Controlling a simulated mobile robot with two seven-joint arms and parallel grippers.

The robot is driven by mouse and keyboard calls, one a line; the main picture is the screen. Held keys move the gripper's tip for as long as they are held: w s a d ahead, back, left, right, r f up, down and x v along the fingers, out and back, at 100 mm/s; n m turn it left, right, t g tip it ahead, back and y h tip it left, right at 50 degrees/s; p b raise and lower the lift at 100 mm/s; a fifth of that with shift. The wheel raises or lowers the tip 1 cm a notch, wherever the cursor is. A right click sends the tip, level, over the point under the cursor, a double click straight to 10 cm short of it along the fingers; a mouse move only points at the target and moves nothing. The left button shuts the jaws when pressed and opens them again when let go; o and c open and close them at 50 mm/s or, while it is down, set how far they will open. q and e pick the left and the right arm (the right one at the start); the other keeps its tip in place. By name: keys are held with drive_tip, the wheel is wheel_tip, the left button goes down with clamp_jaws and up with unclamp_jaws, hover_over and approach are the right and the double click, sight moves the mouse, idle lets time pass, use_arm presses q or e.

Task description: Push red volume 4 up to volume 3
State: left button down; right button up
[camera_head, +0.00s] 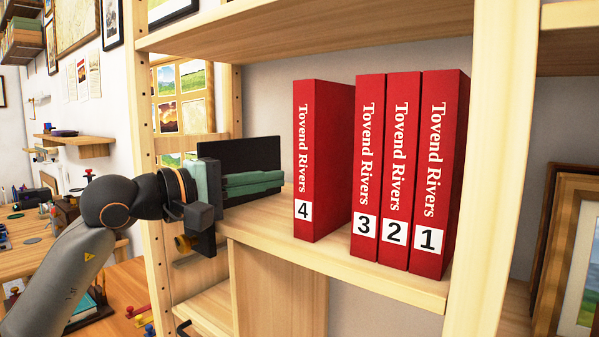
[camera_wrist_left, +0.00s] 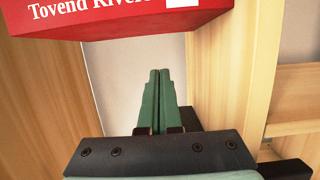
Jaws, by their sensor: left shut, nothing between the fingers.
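Red volume 4 (camera_head: 304,160) stands upright on the wooden shelf, spine outward. Red volume 3 (camera_head: 366,170) stands upright to its right, with a gap between them. My left gripper (camera_head: 281,180) is shut and empty, reaching in from the left. Its green fingertips are just left of volume 4; a narrow gap shows in the picture, and contact is not clear. In the left wrist view, the closed fingers (camera_wrist_left: 160,75) point at open space, with a red book (camera_wrist_left: 110,12) across the top edge, cut off by the frame. My right gripper is not in view.
Volumes 2 (camera_head: 396,170) and 1 (camera_head: 436,170) stand close against volume 3, near the right shelf post (camera_head: 497,170). The shelf board (camera_head: 265,225) left of volume 4 is bare except for my gripper. A left post (camera_head: 148,150) stands near my wrist.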

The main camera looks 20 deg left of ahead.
sight(299, 182)
use_arm(q)
drive_tip(key=shift+x, duration=1.05)
drive_tip(key=d, duration=0.1)
drive_tip(key=s+d, duration=0.1)
drive_tip(key=d, duration=0.1)
drive_tip(key=shift+d+p, duration=0.1)
drive_tip(key=shift+p, duration=0.25)
drive_tip(key=shift+s+d, duration=0.1)
drive_tip(key=shift+d, duration=0.25)
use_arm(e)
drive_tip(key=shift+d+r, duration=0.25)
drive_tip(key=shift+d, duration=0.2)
